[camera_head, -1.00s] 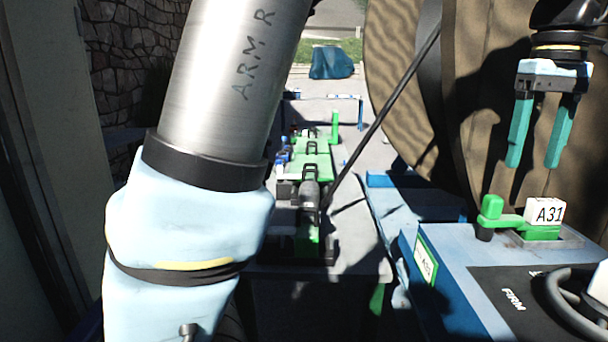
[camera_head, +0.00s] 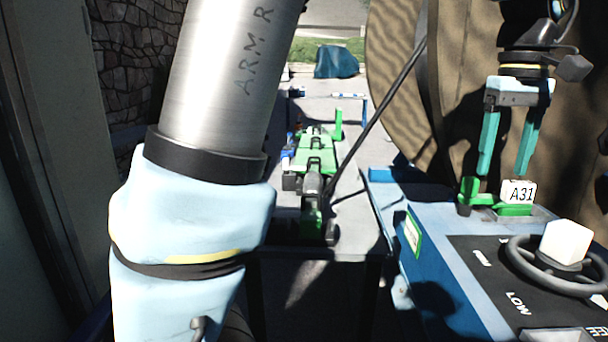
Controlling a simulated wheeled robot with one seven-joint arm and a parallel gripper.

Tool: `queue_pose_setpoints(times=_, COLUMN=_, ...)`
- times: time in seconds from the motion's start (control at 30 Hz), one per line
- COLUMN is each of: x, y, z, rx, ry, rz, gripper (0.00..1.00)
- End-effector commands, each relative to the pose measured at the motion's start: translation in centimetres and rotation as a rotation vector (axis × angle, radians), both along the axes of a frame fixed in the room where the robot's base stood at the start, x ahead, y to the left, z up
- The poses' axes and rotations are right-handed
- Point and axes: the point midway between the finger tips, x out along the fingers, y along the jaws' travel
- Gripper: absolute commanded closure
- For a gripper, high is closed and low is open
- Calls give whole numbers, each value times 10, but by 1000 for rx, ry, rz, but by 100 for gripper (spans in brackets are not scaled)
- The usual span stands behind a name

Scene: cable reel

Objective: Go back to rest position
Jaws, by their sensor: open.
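My gripper (camera_head: 505,172) is at the upper right, in front of the brown cable reel (camera_head: 405,110). It points down with its two teal fingers spread apart and nothing between them. Its fingertips are just above or behind the green clamp (camera_head: 470,192) and the white A31 label (camera_head: 519,192); I cannot tell the exact depth. My large arm link marked ARM R crosses the left half of the view.
A blue cabinet (camera_head: 455,300) with a dark panel and a handwheel (camera_head: 545,268) stands at the lower right. A black cable (camera_head: 380,115) runs from the reel to a connector (camera_head: 313,187) on a bench with green parts (camera_head: 315,155). A stone wall (camera_head: 140,65) is at the left.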

Motion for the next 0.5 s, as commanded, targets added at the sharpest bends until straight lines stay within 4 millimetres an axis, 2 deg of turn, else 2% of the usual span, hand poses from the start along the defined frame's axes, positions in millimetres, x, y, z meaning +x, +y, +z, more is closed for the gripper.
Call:
queue_pose_setpoints(times=0.27, x=49, y=56, z=-38, rx=-12, ry=-11, rz=1, gripper=35)
queue_pose_setpoints(times=0.37, x=68, y=88, z=-58, rx=-17, ry=-20, rz=0, gripper=35)
queue_pose_setpoints(times=0.47, x=87, y=134, z=-83, rx=-23, ry=-32, rz=-2, gripper=35)
queue_pose_setpoints(times=0.5, x=94, y=156, z=-95, rx=-24, ry=-39, rz=-3, gripper=35)
